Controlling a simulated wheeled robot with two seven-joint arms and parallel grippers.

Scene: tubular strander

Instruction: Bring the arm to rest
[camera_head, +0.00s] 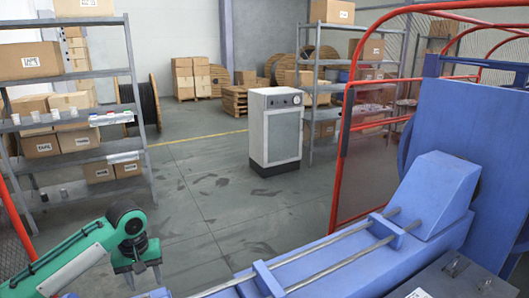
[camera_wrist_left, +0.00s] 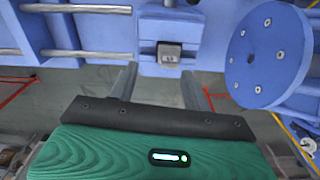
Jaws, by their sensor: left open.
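My left arm (camera_head: 75,258) is green and comes in from the lower left in the head view. Its left gripper (camera_head: 145,277) hangs downward beside the near end of the blue machine. In the wrist view the two grey fingers of the left gripper (camera_wrist_left: 157,88) stand well apart with nothing between them. The blue machine (camera_wrist_left: 95,35) lies beyond the fingertips, with a small metal block (camera_wrist_left: 169,52) on it. I cannot tell how near the fingertips are to it. My right gripper is not in view.
The blue strander bed (camera_head: 330,262) with steel rods fills the lower right, beside a red guard frame (camera_head: 340,165). A blue round flange (camera_wrist_left: 265,54) shows in the wrist view. A grey cabinet (camera_head: 275,135) stands mid-floor. Shelves (camera_head: 140,110) stand left. The floor between is clear.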

